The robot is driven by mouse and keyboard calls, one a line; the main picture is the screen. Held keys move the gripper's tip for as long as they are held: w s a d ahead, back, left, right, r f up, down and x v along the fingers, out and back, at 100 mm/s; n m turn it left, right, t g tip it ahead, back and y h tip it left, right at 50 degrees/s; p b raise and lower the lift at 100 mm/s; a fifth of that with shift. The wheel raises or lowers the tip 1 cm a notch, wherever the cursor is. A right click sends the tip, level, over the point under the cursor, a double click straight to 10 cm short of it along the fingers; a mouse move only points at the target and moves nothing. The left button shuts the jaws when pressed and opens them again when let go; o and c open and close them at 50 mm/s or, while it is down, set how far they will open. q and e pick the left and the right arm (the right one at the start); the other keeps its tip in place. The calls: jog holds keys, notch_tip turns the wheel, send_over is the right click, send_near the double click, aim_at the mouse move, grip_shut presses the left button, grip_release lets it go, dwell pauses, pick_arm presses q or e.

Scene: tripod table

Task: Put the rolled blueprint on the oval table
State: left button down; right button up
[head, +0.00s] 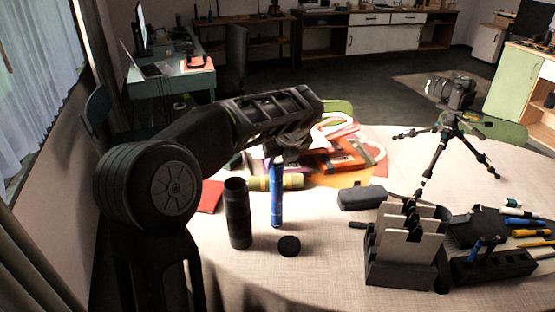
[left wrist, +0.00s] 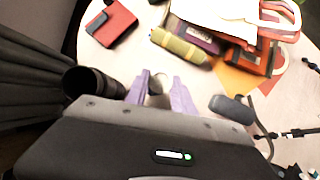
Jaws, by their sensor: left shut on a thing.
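The rolled blueprint (head: 276,200) is a slim blue roll, upright under my left gripper (head: 280,158). My left gripper is shut on its top end; the fingers are largely hidden under the wrist. In the left wrist view the roll (left wrist: 158,97) shows between the two purple-looking fingers. I cannot tell whether its lower end touches the table or hangs just above. The oval table (head: 330,255) has a pale cloth top. An open black tube (head: 238,215) stands just left of the roll, apart from it. My right gripper is not in view.
A black cap (head: 289,246) lies by the tube. A yellow-green roll (left wrist: 180,45), a red notebook (left wrist: 112,24) and bags lie behind. A dark case (head: 362,197), a file holder (head: 400,272), a pen block (head: 492,266) and a camera tripod (head: 436,155) stand right. The front middle is clear.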

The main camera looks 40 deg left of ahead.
pick_arm(q)
jog(key=shift+f, duration=0.1)
jog(key=c, duration=1.1)
grip_release()
jog(key=shift+o, duration=0.2)
jog(key=v, duration=1.2)
jog(key=shift+p, duration=0.3)
